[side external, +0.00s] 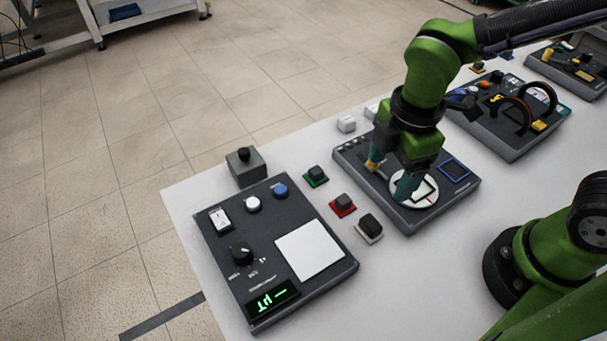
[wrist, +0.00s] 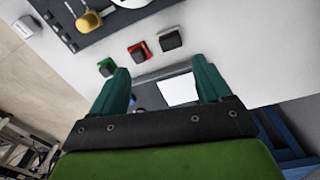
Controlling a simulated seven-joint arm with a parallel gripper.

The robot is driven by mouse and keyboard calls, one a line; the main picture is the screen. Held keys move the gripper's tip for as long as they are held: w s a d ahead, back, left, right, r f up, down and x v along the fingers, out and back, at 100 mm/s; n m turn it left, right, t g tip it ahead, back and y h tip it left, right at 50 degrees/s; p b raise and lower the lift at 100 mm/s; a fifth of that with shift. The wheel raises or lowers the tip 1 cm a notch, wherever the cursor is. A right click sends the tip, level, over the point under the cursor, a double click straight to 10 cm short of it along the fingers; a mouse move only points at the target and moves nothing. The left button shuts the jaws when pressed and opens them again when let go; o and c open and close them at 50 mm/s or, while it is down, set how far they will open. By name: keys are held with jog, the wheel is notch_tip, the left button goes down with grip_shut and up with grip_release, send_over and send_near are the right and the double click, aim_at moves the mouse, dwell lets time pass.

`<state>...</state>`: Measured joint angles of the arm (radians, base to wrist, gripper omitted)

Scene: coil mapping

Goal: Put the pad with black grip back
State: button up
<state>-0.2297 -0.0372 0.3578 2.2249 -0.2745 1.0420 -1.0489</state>
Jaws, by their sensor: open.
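Three pads with black grips stand in a row on the white table between two dark panels. One has a green base (side external: 316,176), one a red base (side external: 342,205) and one a cream base (side external: 369,228). In the wrist view they are the green pad (wrist: 106,67), the red pad (wrist: 140,51) and the cream pad (wrist: 170,39). I cannot tell which one the task means. My gripper (side external: 390,179) is over the right-hand panel (side external: 430,214), beside its white dial disc (side external: 424,194). Its teal fingers are apart with nothing held between them, also in the wrist view (wrist: 161,69).
The left panel (side external: 340,268) has knobs, a white square plate (side external: 309,250) and a green-lit display (side external: 272,299). A grey block with a black knob (side external: 245,166) stands behind it. A blue-outlined square (side external: 454,170) marks the right-hand panel. A coil panel (side external: 510,128) stands farther right.

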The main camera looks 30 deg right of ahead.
jog(key=d+r+m+t+y, duration=0.1)
jog(key=d+r+m+t, duration=0.2)
jog(key=m, duration=0.7)
jog(key=s+d+r+m+t, duration=0.1)
jog(key=d+r+m+t, duration=0.2)
jog(key=d+r+m, duration=0.4)
jog(key=d+m, duration=0.2)
jog(key=d, duration=0.1)
jog(key=shift+d+r+m+t+y, duration=0.15)
jog(key=shift+r+m+t+y, duration=0.15)
jog(key=shift+m+y, duration=0.1)
